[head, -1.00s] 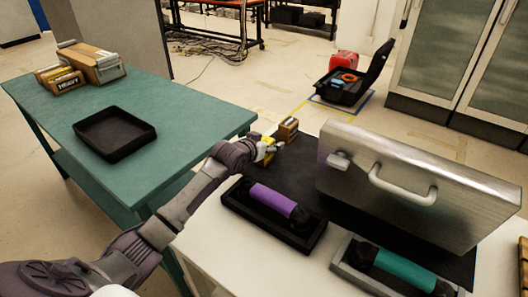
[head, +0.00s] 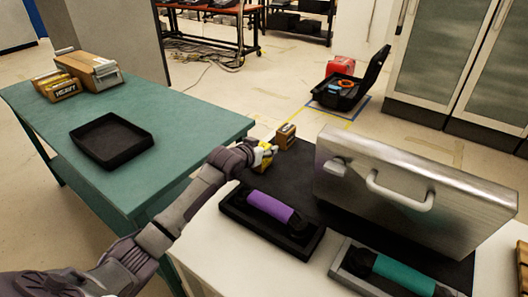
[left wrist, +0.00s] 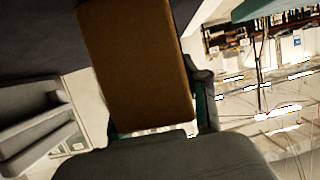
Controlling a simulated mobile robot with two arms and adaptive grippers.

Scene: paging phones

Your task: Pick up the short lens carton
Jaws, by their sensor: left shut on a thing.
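The short lens carton (head: 286,136) is a small brown box with a pale label, at the far left end of the dark mat. My left gripper (head: 273,148), with a yellow patch beside it, reaches it from the left and is shut on it. In the left wrist view the brown carton (left wrist: 135,65) fills the space between the fingers (left wrist: 158,118). Whether the carton touches the mat or is slightly raised I cannot tell. My right gripper is not in view.
A silver case (head: 415,195) stands right of the carton. A tray with a purple-handled tool (head: 270,206) and one with a teal-handled tool (head: 405,274) lie in front. The green table (head: 175,135) holds a black tray (head: 110,155) and several boxes (head: 88,70).

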